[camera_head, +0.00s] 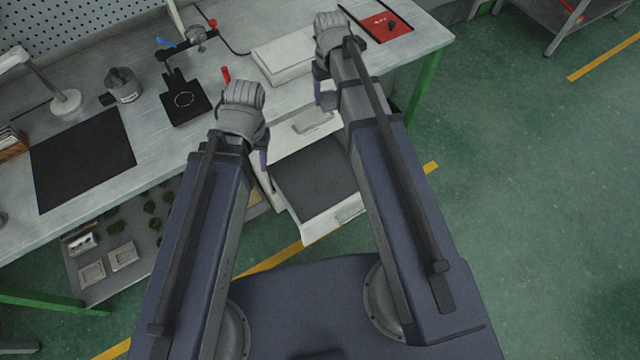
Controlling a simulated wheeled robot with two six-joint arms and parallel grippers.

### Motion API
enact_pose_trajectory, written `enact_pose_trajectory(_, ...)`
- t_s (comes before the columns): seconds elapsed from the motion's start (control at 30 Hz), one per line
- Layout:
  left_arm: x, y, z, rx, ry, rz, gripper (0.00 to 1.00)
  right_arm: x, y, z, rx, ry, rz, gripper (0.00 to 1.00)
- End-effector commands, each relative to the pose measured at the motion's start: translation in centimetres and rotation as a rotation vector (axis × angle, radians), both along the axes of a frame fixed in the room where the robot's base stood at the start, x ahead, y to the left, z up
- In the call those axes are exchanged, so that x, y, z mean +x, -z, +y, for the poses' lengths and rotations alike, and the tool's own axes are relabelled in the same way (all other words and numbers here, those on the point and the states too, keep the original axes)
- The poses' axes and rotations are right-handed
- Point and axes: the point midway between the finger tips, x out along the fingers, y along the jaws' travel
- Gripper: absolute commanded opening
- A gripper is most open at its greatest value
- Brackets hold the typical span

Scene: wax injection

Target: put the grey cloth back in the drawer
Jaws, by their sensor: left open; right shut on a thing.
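The open drawer (304,222) sticks out below the bench edge between my arms. A dark, flat surface shows inside it and no cloth is visible there. My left gripper (243,94) is open above the bench's front edge, left of the drawer. My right gripper (330,20) is over the far right part of the bench, beside a light slab-like thing (283,58). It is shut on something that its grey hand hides. I cannot make out the grey cloth for certain anywhere.
On the bench (150,140) are a black mat (82,160), a lamp (65,103), a metal pot (123,86), a black stand (185,102) and a red mat (380,24). A closed drawer front with a handle (312,121) is above the open drawer.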

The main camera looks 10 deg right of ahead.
Motion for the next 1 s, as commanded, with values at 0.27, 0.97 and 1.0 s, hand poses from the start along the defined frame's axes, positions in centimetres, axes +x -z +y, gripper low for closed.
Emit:
enact_pose_trajectory(0.27, 0.0, 7.7, 0.0, 0.001, 0.0, 0.0, 0.45, -0.6, 7.7, 0.0, 0.0, -0.052, 0.0, 0.17)
enact_pose_trajectory(0.97, 0.0, 25.8, 0.1, 0.002, 0.003, -0.002, 0.45, -1.8, 25.8, 0.0, 0.0, -0.185, 0.0, 0.17)
enact_pose_trajectory(1.0, 0.0, 26.8, 0.1, 0.002, 0.004, -0.001, 0.45, -1.9, 26.9, 0.0, 0.0, -0.191, 0.0, 0.17)
